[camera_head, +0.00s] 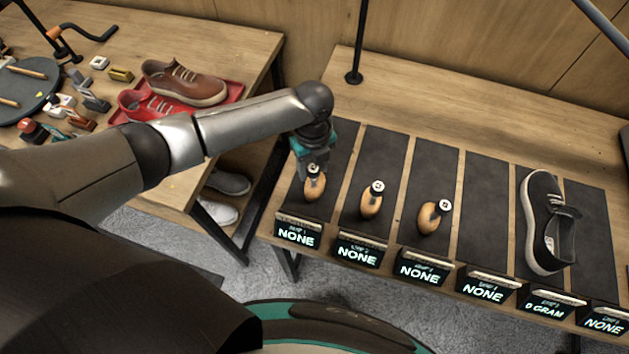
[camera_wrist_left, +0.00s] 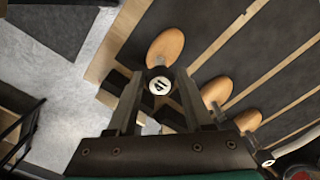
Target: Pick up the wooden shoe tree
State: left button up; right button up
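Three wooden shoe trees with round black-and-white knobs lie on separate dark mats: the leftmost one (camera_head: 314,189), the middle one (camera_head: 371,203) and the right one (camera_head: 430,217). My left gripper (camera_head: 312,168) is directly over the leftmost shoe tree, pointing down. In the left wrist view, that shoe tree (camera_wrist_left: 166,46) has its knob between the two open fingers (camera_wrist_left: 158,80), with a small gap seeming to show on each side. The other two shoe trees (camera_wrist_left: 216,90) (camera_wrist_left: 247,120) are to the right there. My right gripper is not in view.
A black sneaker (camera_head: 543,225) lies on a mat farther right. Several small display signs (camera_head: 358,250) line the table's front edge. The left table holds brown and red shoes on a red tray (camera_head: 236,92) and several tools. A thin black post (camera_head: 357,50) stands at the back.

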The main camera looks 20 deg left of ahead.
pick_arm(q)
grip_shut()
dwell(1.0)
